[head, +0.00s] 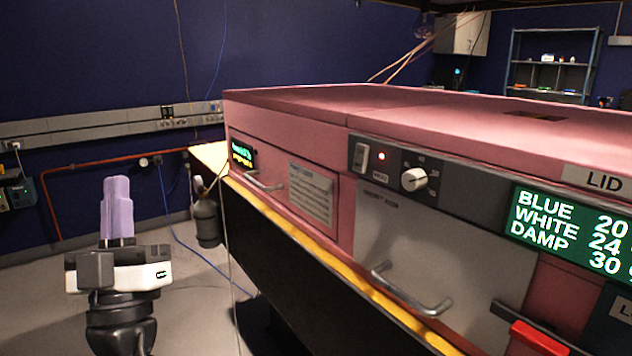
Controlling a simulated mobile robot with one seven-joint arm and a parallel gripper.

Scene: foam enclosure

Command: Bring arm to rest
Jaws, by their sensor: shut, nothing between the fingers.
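My gripper (117,208) stands at the lower left of the head view, with its pale purple fingers pointing up and pressed together. It is shut and empty. The white and grey hand and the dark wrist below it are upright, over the grey floor. The gripper is left of the pink foam enclosure (285,122) and apart from it in the picture.
The enclosure fills the right side, with drawer handles (413,291), a knob (414,179), a red lever (540,338) and a green-lit display (570,232). A yellow edge (330,262) runs below it. A dark cylinder (206,222) hangs near its left corner. Open floor (205,290) lies between.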

